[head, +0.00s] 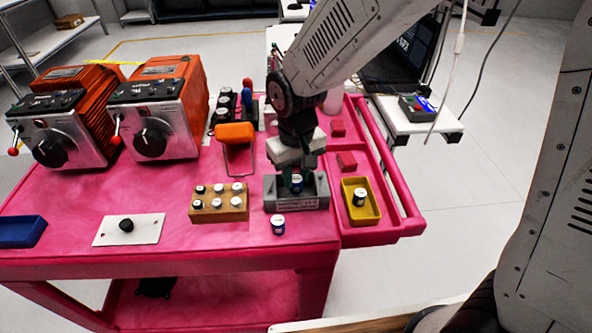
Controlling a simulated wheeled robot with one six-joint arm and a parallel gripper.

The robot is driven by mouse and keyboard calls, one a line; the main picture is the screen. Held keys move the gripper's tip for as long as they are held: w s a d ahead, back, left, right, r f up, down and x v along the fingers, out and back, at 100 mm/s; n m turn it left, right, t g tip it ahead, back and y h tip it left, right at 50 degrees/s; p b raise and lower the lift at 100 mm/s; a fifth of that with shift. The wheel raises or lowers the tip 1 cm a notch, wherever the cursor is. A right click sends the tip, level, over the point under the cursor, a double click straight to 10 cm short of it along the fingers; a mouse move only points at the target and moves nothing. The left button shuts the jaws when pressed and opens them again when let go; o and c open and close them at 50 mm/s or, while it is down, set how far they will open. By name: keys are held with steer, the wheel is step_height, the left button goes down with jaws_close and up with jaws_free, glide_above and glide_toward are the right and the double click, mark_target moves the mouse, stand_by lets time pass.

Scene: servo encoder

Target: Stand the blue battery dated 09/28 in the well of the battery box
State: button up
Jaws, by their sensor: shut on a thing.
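The grey battery box (314,192) stands near the front edge of the pink cart top, with a white label on its front. My gripper (297,174) points down over the box and is shut on a blue battery (296,184). That battery is upright at the box's well; I cannot tell how deep it sits or whether it touches the bottom. Another blue battery (278,225) stands on the cart just in front of the box. A dark battery with a light top (359,198) is in the yellow tray. The dates are too small to read.
A wooden holder (219,214) with several batteries stands left of the box. The yellow tray (373,214) is to the right. A white plate with a black knob (126,226), a blue tray (22,231) and two orange machines (160,110) occupy the left.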

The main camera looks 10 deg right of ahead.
steer(key=shift+f, duration=1.3)
steer(key=o, duration=0.9)
steer(key=shift+c, duration=0.4)
steer(key=shift+r, duration=0.15)
steer(key=shift+r, duration=3.7)
